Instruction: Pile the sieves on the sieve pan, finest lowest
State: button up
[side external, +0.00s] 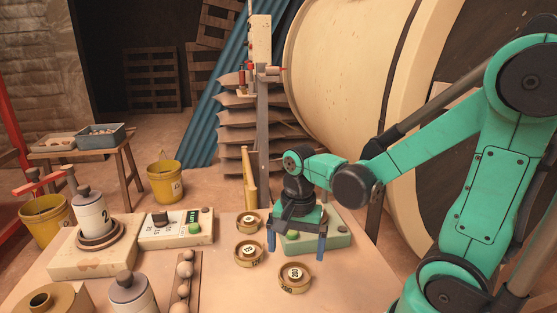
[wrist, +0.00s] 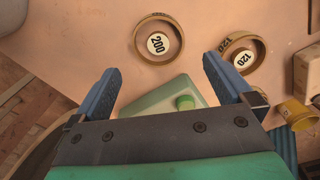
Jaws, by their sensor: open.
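Three round brass-coloured sieves with white number discs stand apart on the table: a front one (side external: 294,288), a middle one (side external: 249,263) and a back one (side external: 249,230). The wrist view shows the sieve marked 200 (wrist: 137,44) and the sieve marked 120 (wrist: 262,50). The back sieve's number is too small to read. I cannot make out which thing is the sieve pan.
The green box (side external: 338,240) with a green button sits beneath and behind my gripper. The front right tabletop is clear.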

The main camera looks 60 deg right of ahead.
aim_at(295, 272)
jog(key=shift+f, duration=2.8)
jog(key=shift+c, duration=0.2)
jog(key=c, duration=1.2)
jog(key=shift+o, duration=0.2)
notch_tip(295, 272, up, 19)
jog(key=w+a+f+n, duration=0.2)
jog(key=w+a+n, duration=0.3)
jog(key=w+n, duration=0.7)
jog(key=s+a+r+m, duration=0.2)
jog(key=s+m, duration=0.2)
jog(key=s, duration=0.1)
jog(key=shift+s+a, duration=0.15)
jog(key=shift+a, duration=0.1)
